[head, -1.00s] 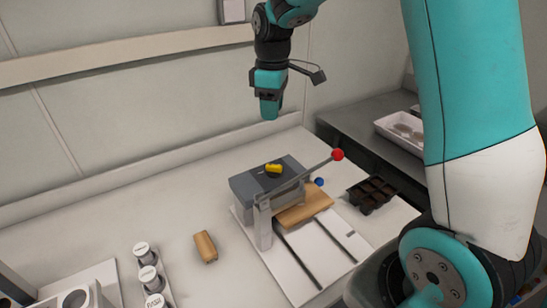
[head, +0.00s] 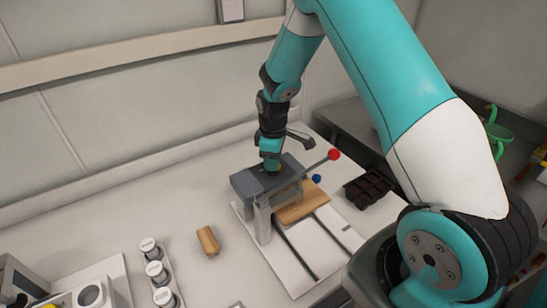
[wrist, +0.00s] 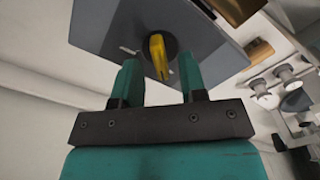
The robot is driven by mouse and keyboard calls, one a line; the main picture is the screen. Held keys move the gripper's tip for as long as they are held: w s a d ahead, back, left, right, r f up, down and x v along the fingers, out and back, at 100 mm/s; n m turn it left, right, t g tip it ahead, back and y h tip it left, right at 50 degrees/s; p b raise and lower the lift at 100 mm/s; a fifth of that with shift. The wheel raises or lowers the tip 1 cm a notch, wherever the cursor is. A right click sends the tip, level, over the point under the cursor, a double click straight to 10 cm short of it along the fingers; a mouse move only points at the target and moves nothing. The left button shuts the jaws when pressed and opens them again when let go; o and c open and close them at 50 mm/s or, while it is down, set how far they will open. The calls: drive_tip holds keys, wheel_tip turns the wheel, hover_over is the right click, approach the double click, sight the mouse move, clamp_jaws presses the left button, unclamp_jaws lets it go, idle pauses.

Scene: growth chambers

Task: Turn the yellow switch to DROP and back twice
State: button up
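The yellow switch (wrist: 157,57) sits on a dark round base on top of the grey box (wrist: 205,40). In the wrist view its long side runs nearly up and down the picture; no DROP mark can be read. My gripper (wrist: 159,72) is open, with one teal finger on each side of the switch's near end in that view. I cannot tell if the fingers touch it. In the head view my gripper (head: 271,170) is just above the grey box (head: 250,183) and hides most of the switch.
A small wooden piece (head: 208,241) and white-capped containers (head: 157,272) stand left.

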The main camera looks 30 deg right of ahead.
drive_tip(key=shift+f, duration=0.55)
clamp_jaws()
